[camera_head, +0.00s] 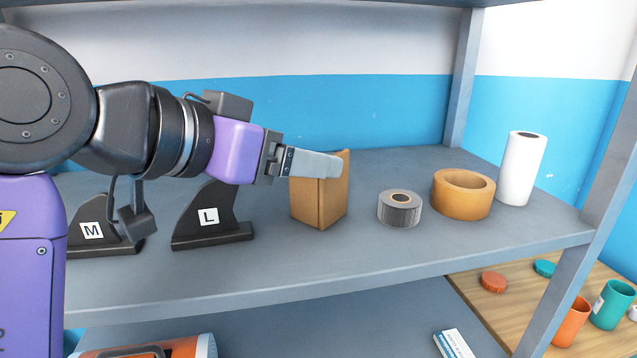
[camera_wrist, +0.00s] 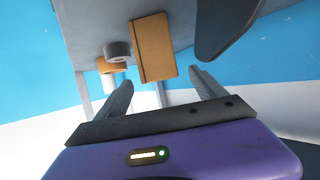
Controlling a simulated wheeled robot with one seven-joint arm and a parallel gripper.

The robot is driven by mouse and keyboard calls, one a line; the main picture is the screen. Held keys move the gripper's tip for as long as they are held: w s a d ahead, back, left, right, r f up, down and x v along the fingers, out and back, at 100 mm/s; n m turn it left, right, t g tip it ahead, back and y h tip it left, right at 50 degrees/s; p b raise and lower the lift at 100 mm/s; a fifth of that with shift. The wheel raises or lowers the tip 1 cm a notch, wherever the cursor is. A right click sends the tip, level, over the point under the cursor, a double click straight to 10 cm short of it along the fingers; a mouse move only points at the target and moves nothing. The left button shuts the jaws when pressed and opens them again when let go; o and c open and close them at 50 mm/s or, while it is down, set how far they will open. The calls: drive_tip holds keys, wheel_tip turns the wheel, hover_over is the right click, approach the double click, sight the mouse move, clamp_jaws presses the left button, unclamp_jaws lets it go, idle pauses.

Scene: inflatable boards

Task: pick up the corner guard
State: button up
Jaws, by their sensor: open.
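The corner guard (camera_head: 320,206) is a brown cardboard angle piece standing upright on the grey shelf. In the wrist view the corner guard (camera_wrist: 153,48) shows beyond the fingertips, roughly in line with the gap between them. My gripper (camera_head: 338,164) reaches in from the left, and its fingers cover part of the guard's upper end in the head view. My gripper (camera_wrist: 160,88) is open and empty in the wrist view, with a clear gap between the fingers. The guard is not between the fingers there.
Right of the guard on the shelf (camera_head: 330,262) stand a grey tape roll (camera_head: 400,215), a larger tan tape roll (camera_head: 462,196) and a white roll (camera_head: 521,170). Left of it are black stands marked L (camera_head: 209,222) and M (camera_head: 92,236). An upright post (camera_head: 463,80) rises behind.

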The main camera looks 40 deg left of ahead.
drive_tip(key=shift+x, duration=1.5)
drive_tip(key=shift+c, duration=0.4)
drive_tip(key=c, duration=1.4)
drive_tip(key=shift+o, duration=0.2)
drive_tip(key=shift+r, duration=0.1)
